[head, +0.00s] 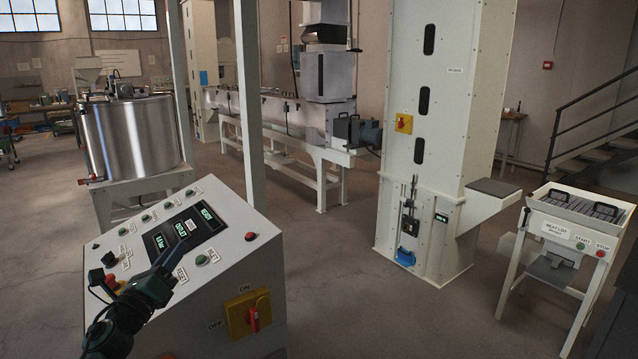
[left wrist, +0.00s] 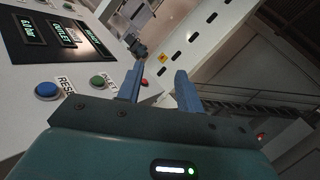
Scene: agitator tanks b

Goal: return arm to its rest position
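My left gripper (head: 180,250) is in front of the sloped grey control panel (head: 225,215) in the head view, over its lower middle. Its fingers look narrow there and hide part of the panel. In the left wrist view its two blue-grey fingers (left wrist: 160,88) stand apart with nothing between them, so it is open and empty. A blue button (left wrist: 46,91) and a green button (left wrist: 98,82) on the panel lie left of the fingers. From these views I cannot tell the exact gap to the panel. My right gripper is not in view.
A red and yellow rotary switch (head: 249,313) is on the panel's front face. A steel tank (head: 137,138) stands behind the panel at the left. A tall pale column (head: 430,120) and a small start/stop stand (head: 570,230) are at the right. Open floor lies between.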

